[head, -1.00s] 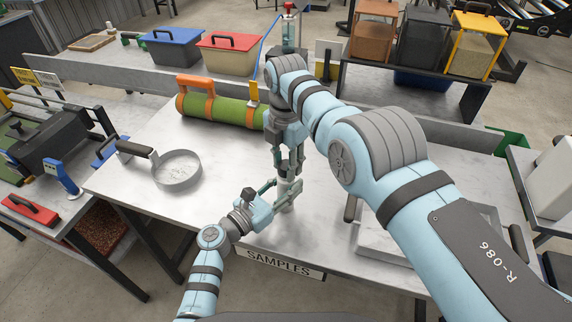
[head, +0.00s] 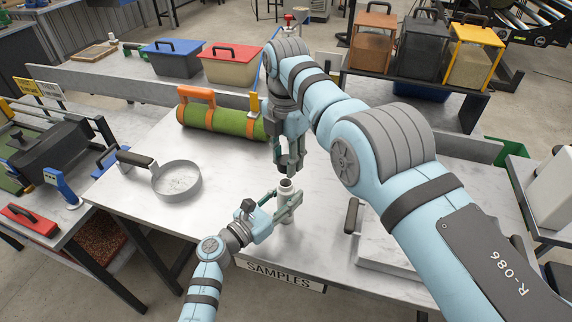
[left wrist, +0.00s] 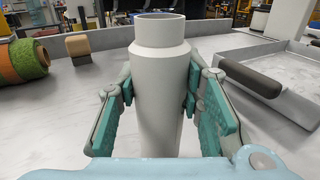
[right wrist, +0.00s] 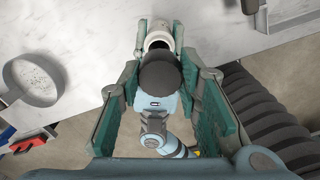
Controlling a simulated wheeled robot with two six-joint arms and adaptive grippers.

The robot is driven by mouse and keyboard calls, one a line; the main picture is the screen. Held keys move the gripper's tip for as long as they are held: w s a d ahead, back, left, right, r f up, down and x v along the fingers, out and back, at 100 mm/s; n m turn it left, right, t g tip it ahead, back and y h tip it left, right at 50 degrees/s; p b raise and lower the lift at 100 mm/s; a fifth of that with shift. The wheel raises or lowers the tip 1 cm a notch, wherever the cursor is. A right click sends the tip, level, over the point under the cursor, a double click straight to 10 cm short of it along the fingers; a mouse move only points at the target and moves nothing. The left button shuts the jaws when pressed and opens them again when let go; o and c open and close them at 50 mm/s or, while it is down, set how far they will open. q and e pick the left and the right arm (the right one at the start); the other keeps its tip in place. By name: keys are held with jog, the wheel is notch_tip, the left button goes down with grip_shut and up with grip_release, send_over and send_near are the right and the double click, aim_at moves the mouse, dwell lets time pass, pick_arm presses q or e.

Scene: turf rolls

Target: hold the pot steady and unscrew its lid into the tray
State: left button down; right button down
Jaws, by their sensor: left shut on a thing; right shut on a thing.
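The pot (head: 287,212) is a white upright cylinder with a narrower neck, near the table's front edge. My left gripper (head: 286,203) is shut around its body, one finger on each side, as the left wrist view also shows (left wrist: 158,95). The pot's open mouth shows in the right wrist view (right wrist: 158,40). My right gripper (head: 290,167) is above the pot, shut on the dark round lid (right wrist: 160,72), which is apart from the neck. The shallow rectangular tray (head: 385,262) lies right of the pot, partly hidden by my right arm.
A round pan (head: 177,193) with a dark handle lies to the left. A green turf roll (head: 225,121) with orange straps lies at the back. A low grey barrier (head: 120,85) runs behind the table. The table between pan and pot is clear.

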pick_arm(q)
jog(key=c, duration=1)
grip_release()
jog(key=shift+c, duration=0.2)
